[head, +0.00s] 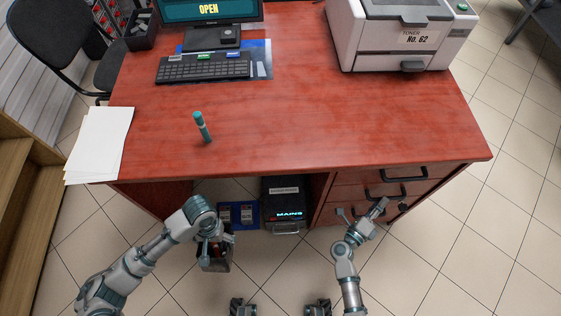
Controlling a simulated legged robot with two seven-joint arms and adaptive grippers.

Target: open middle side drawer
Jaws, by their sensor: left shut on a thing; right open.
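A drawer stack is under the right side of the red desk. The top drawer has a dark handle (404,176), and the middle drawer (345,192) has a dark handle (386,191) below it. Both drawers look closed. My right gripper (361,209) is open and empty, fingers spread, in front of the lower drawers and just below the middle handle; contact cannot be told. My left gripper (216,242) is shut on a dark container (214,261) with reddish contents, held below the desk's front edge. The gripper partly hides the container.
Underneath are a black box marked MAINS (284,200) and a blue tray (240,205).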

